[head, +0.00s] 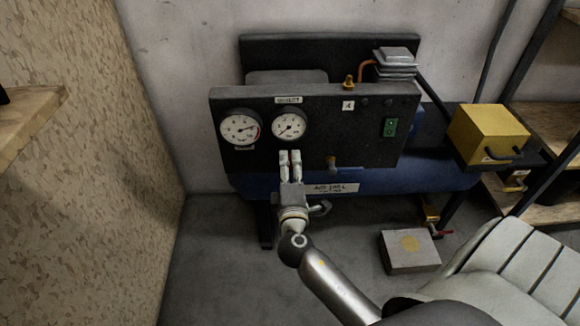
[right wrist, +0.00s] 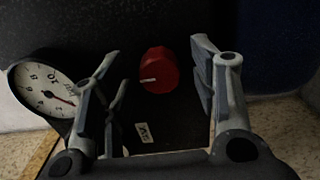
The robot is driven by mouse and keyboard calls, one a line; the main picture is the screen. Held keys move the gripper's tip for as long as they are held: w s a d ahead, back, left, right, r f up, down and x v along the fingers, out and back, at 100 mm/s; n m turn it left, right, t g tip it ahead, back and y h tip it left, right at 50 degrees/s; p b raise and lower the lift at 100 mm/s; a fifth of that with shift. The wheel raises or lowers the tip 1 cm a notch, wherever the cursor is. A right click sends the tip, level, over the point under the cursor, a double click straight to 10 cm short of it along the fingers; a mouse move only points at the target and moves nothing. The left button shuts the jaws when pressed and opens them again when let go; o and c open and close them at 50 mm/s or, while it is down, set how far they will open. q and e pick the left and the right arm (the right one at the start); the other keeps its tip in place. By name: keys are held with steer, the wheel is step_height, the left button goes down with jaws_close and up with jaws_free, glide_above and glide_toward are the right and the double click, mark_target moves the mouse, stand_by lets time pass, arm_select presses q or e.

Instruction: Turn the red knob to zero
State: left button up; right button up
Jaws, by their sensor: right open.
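The red knob (right wrist: 160,70) shows in the right wrist view as a round red cap with a white pointer line aimed to the left. It sits on the dark panel (head: 350,130) of the compressor. In the head view my right gripper (head: 290,155) hides the knob, in front of the panel below the right gauge. In the right wrist view my right gripper (right wrist: 160,90) is open, with one finger on each side of the knob and visible gaps to both. A small label (right wrist: 144,132) is below the knob. My left gripper is not in view.
Two white gauges, a left one (head: 240,129) and a right one (head: 289,125), are on the panel. A blue tank (head: 420,178) lies beneath. A yellow box (head: 488,134) stands at right, a grey box (head: 409,251) on the floor. A speckled board wall (head: 90,200) borders the left.

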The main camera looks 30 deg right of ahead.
steer(key=v, duration=1.1)
steer(key=shift+s+a, duration=0.2)
steer(key=shift+f, duration=0.15)
